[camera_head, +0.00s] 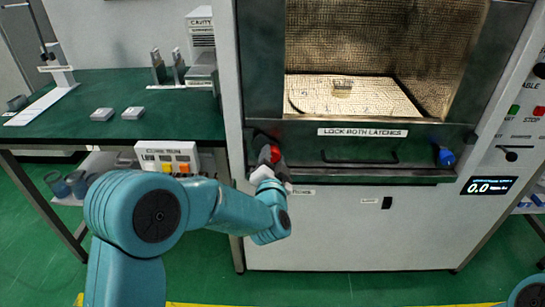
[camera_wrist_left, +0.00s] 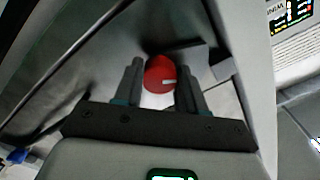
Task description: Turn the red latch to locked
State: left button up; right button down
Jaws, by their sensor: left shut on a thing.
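The red latch (camera_head: 275,154) is at the left end of the dark panel under the microwave cavity's window. The blue latch (camera_head: 444,156) is at the right end of the same panel. My right gripper is not in view.
A label (camera_head: 362,132) reading "LOCK BOTH LATCHES" and a dark handle (camera_head: 360,160) sit between the latches. A green-topped bench (camera_head: 60,140) with small blocks stands at left. A control panel with a display (camera_head: 488,186) is at right.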

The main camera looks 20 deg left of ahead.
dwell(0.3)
pick_arm(q)
jog(key=o, duration=1.1)
jog(key=v, duration=1.6)
jog(key=shift+s, duration=0.2)
